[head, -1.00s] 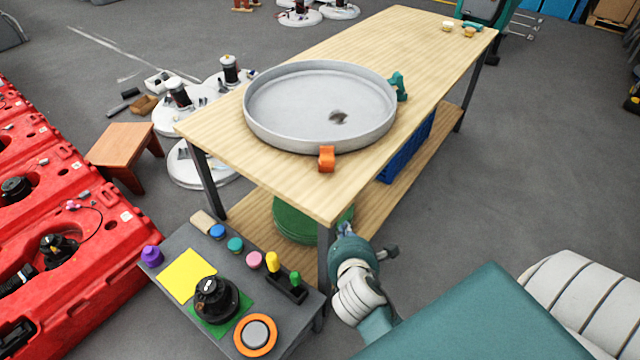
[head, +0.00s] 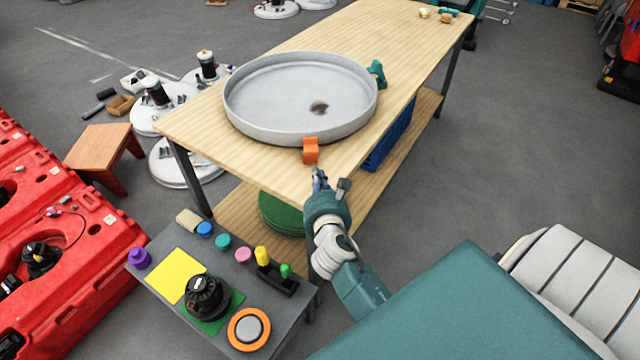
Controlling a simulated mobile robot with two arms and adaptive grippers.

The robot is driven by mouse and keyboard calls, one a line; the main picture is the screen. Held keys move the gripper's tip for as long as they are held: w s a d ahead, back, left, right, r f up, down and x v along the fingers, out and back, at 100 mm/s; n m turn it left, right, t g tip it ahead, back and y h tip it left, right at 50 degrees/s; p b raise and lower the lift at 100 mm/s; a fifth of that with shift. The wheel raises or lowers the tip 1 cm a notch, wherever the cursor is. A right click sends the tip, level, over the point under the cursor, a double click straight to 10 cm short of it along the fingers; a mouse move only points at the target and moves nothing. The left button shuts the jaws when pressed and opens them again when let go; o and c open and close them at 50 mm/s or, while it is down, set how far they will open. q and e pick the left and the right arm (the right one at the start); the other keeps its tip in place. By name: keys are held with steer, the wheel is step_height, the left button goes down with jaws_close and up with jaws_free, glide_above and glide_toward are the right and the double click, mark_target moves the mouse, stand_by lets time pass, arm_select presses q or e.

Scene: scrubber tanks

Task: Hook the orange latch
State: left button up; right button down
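The orange latch (head: 311,151) sits at the near rim of a round grey metal pan (head: 290,95) on the wooden workbench (head: 220,152). A teal latch (head: 377,74) sits at the pan's right rim. My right gripper (head: 318,178) is just below the orange latch in the picture, near the bench's front corner, apparently with a small gap. Its fingers are small and partly hidden by the wrist, so I cannot tell whether they are open. My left gripper is out of view.
A grey side table (head: 150,262) with coloured pegs, a yellow sheet and a black knob part (head: 207,297) stands front left. A wooden stool (head: 103,150) and red tanks (head: 70,250) are at left. A blue crate (head: 388,140) is on the lower shelf.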

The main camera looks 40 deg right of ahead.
mark_target(310, 149)
steer(key=shift+x, duration=2.05)
